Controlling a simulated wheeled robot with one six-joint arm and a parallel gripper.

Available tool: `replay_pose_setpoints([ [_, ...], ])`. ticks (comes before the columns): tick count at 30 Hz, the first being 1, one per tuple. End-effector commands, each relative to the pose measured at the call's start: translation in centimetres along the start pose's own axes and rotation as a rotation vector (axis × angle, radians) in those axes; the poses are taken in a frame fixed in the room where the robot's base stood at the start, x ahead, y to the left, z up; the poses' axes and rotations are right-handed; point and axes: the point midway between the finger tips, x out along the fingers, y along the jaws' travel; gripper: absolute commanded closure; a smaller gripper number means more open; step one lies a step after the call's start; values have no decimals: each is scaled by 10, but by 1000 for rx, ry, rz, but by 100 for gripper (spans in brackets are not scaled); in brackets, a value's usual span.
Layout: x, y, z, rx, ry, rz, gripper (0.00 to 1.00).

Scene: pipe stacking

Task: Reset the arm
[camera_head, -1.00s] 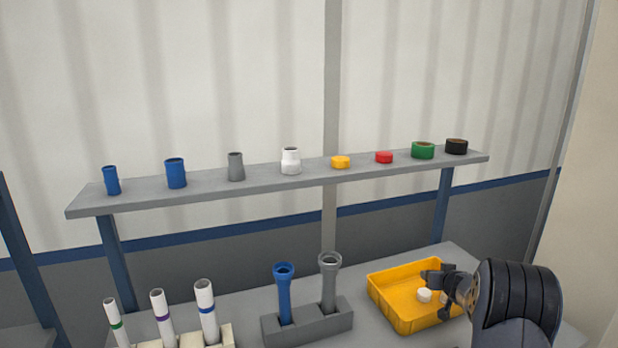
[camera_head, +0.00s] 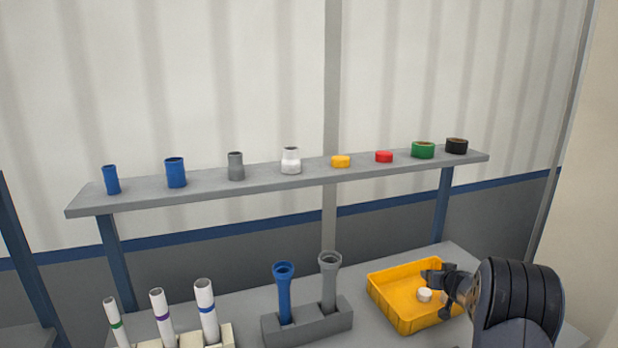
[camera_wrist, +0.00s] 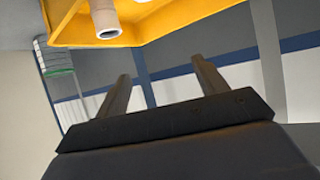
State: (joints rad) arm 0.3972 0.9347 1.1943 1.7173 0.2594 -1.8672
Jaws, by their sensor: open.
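My gripper (camera_head: 433,281) is at the right, over the yellow tray (camera_head: 402,322) on the table. In the wrist view my gripper (camera_wrist: 158,72) has its two fingers spread apart with nothing between them. A white pipe piece (camera_head: 425,295) lies in the tray, close to the fingers in the head view.
A shelf (camera_head: 262,183) above holds blue, grey and white fittings and several coloured rings. On the table, a grey holder (camera_head: 307,326) bears a blue pipe (camera_head: 284,295) and a grey pipe (camera_head: 329,285). White pipes (camera_head: 206,310) stand in a pale rack at lower left.

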Motion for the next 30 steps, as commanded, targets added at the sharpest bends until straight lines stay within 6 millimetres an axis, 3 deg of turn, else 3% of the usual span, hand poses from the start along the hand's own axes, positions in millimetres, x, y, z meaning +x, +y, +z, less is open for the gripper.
replay_pose_setpoints([
  [18,62,0,-3,0,-2,-1,32],
  [30,83,0,-1,0,0,0,32],
])
